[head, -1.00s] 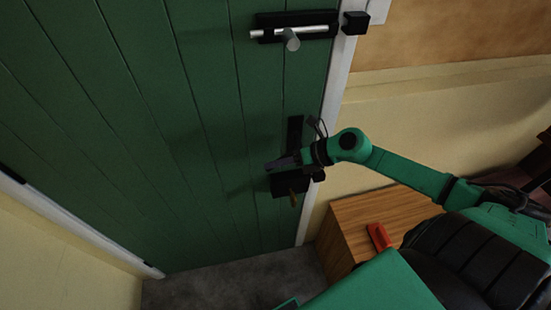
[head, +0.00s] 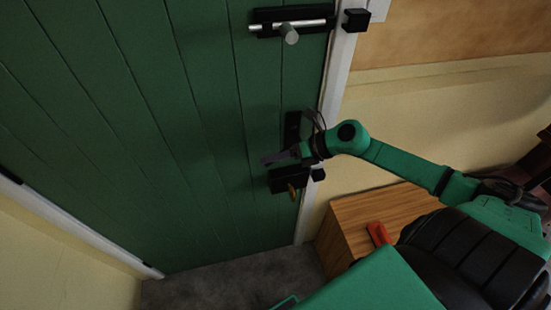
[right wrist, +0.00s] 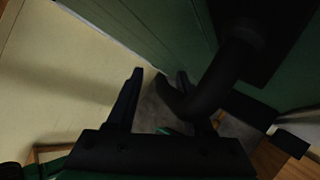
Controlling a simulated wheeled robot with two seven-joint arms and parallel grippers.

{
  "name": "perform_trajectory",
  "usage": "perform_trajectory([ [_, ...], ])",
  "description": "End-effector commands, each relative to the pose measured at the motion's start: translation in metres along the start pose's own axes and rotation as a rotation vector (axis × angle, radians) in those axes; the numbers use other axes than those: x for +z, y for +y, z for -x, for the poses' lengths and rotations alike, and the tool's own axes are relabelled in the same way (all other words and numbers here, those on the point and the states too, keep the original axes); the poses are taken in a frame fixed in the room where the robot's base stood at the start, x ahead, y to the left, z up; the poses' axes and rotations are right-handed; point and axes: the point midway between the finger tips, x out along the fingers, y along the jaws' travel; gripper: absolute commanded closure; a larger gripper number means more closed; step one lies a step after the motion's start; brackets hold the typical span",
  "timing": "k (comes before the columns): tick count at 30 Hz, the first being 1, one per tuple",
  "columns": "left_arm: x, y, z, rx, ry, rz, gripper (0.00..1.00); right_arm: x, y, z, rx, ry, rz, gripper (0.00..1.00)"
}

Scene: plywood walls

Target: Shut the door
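The green plank door (head: 150,120) fills the left and middle of the head view. Its free edge is close along the white frame post (head: 335,85); I cannot tell whether it sits fully flush. My right gripper (head: 276,157) is at the door's black handle area, above the black lock box (head: 287,179). My left gripper is not in view.
A sliding bolt (head: 290,24) is on the door's upper part, its rod short of the black keeper (head: 355,20) on the frame. A brass-coloured key or knob (head: 292,192) hangs at the lock box. A wooden cabinet (head: 350,225) with a red object (head: 377,233) stands right of the door.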

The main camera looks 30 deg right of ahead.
Motion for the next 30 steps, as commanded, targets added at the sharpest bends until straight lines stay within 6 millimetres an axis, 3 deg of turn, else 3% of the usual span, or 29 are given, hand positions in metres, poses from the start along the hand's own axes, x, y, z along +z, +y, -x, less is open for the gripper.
perform_trajectory([
  [8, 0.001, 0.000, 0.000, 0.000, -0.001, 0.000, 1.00, -0.002, -0.001, 0.001, 0.000, 0.005, -0.003, 0.48],
  [14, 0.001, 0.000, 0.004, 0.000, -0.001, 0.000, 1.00, -0.004, -0.001, 0.017, -0.001, 0.008, -0.007, 0.48],
  [23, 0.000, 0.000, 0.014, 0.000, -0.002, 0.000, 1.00, -0.002, 0.000, 0.062, -0.002, 0.005, -0.005, 0.48],
  [30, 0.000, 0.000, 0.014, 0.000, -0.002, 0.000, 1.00, -0.002, -0.001, 0.109, 0.000, 0.002, -0.005, 0.48],
])
